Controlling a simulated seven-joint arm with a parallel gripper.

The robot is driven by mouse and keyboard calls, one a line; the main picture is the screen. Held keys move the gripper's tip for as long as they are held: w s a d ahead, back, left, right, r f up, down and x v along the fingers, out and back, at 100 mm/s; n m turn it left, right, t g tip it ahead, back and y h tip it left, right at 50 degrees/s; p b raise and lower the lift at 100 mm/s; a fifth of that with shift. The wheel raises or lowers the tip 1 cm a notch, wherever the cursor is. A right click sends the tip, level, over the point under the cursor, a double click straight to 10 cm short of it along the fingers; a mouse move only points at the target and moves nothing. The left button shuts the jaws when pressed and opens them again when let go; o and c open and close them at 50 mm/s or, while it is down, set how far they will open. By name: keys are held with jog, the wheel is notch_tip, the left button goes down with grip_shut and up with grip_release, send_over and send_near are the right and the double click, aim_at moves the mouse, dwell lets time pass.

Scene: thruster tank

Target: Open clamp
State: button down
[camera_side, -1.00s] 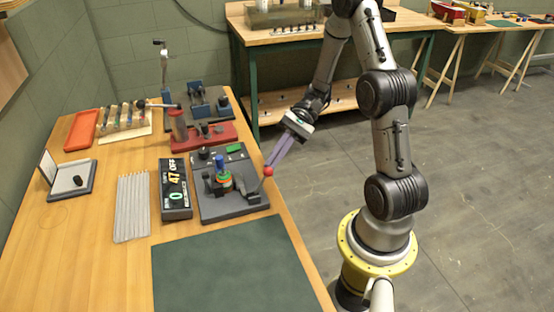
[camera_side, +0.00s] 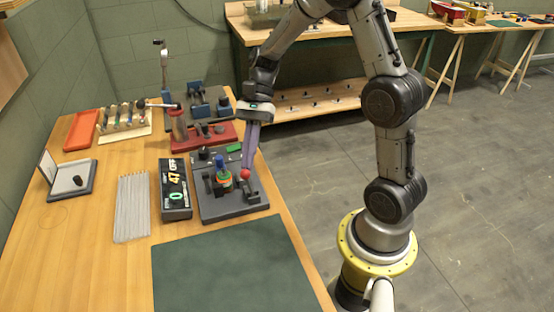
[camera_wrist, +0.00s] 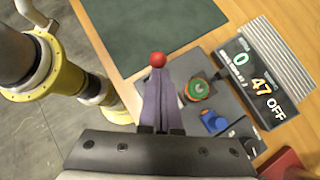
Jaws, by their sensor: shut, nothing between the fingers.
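The clamp fixture has a dark grey base plate (camera_side: 232,208) on the wooden bench, right of the display box. The ball's stem is mostly hidden.
A display box (camera_side: 175,188) reading 47 OFF and 0 stands left of the fixture. A red block fixture (camera_side: 205,137) is behind it. A dark green mat (camera_side: 230,270) lies clear in front. Grey rods, a small box and an orange tray are further left.

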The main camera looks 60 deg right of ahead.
jog(key=shift+w+a+h, duration=0.3)
jog(key=shift+w+a, duration=0.15)
jog(key=shift+r, duration=0.15)
jog(key=shift+r, duration=0.6)
jog(key=shift+d, duration=0.1)
jog(key=w+f+v, duration=0.1)
jog(key=v, duration=1.2)
jog(key=shift+w+d, duration=0.35)
jog(key=shift+d, duration=0.05)
